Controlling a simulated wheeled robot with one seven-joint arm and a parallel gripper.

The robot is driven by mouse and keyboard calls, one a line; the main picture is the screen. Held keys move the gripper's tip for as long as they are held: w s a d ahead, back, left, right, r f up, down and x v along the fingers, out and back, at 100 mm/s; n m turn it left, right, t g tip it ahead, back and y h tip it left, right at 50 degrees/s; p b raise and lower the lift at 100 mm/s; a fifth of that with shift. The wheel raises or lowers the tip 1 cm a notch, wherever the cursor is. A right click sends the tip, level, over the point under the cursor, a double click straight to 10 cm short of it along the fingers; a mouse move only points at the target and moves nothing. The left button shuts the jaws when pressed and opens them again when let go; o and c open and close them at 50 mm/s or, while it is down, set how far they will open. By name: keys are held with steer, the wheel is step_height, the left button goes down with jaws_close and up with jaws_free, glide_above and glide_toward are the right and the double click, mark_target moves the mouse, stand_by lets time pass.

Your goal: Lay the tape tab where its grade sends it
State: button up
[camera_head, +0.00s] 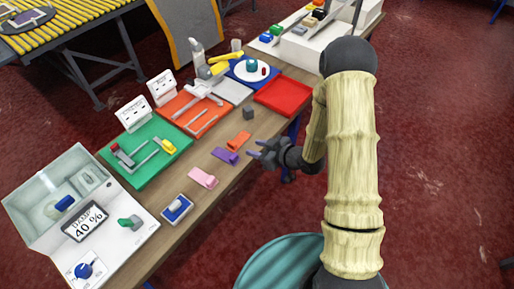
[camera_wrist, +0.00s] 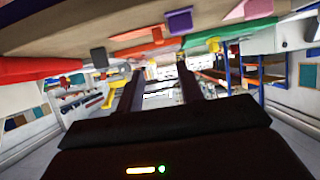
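Three small tabs lie in a row on the wooden table: a pink one (camera_head: 203,178), a purple one (camera_head: 225,155) and an orange one (camera_head: 239,140). I cannot tell which is the tape tab. My gripper (camera_head: 256,148) is at the table's right edge, beside the purple and orange tabs and apart from them. In the wrist view its two fingers (camera_wrist: 159,88) stand apart with nothing between them. A white meter box reads DAMP 40 % on its display (camera_head: 86,221). Two white cards (camera_head: 132,113) (camera_head: 161,88) stand behind the mats; their print is too small to read.
A green mat (camera_head: 135,177) and an orange mat (camera_head: 177,105) hold tools. A small blue-and-white block (camera_head: 177,208) lies near the meter. A yellow roller conveyor (camera_head: 75,38) stands behind.

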stand_by(0.3)
steer(key=s+d+r+m+h, duration=0.2)
steer(key=d+r+m+h, duration=0.3)
steer(key=d+r+h, duration=0.45)
steer(key=s+d+r+m+g, duration=0.2)
steer(key=s, duration=0.5)
steer(key=s+d+r+m+g, duration=0.2)
steer(key=s+r+m+g, duration=0.1)
steer(key=s, duration=0.4)
steer(key=shift+d+r, duration=0.3)
